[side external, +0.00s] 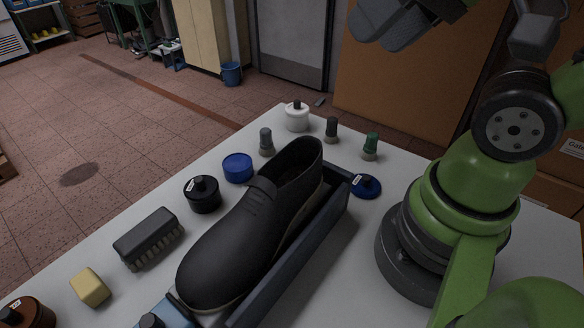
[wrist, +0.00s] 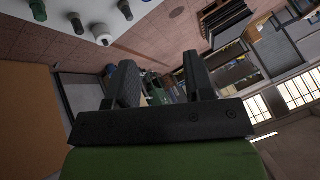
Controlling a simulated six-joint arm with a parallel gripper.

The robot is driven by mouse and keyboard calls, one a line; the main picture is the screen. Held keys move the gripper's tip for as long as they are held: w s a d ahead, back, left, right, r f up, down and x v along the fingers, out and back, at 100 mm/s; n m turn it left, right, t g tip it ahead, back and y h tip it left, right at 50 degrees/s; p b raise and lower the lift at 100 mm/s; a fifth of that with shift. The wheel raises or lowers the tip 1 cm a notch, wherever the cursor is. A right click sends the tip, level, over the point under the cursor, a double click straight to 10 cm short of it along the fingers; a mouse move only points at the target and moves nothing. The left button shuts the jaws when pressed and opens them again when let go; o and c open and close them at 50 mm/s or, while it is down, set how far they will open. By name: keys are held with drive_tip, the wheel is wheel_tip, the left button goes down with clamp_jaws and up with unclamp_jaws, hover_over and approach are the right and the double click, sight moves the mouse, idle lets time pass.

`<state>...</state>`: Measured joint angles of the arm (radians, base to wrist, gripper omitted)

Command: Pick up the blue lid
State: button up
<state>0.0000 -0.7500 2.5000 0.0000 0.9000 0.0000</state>
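The blue lid (side external: 366,186) is a flat disc with a black knob and a small white label. It lies on the white table to the right of the shoe, close to the dark tray and my arm's base. A round blue pot (side external: 238,167) without a knob stands on the other side of the shoe. My gripper (wrist: 160,62) is open, with nothing between its fingers. In the side view it is high above the table, partly cut off by the top edge, well away from the lid. The lid is not in the wrist view.
A black shoe (side external: 250,225) sits in a dark tray (side external: 296,268). Around it are a black pot (side external: 202,194), a brush (side external: 148,238), a yellow block (side external: 90,287), a white jar (side external: 297,116) and capped bottles (side external: 370,146). Bare table lies around the lid's right side.

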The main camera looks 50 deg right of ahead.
drive_tip(key=o, duration=0.8)
drive_tip(key=g, duration=1)
hover_over(367, 177)
drive_tip(key=w, duration=0.1)
drive_tip(key=shift+h, duration=0.4)
drive_tip(key=f, duration=2.5)
drive_tip(key=shift+d+f, duration=0.15)
drive_tip(key=shift+d, duration=0.2)
drive_tip(key=shift+x, duration=2.85)
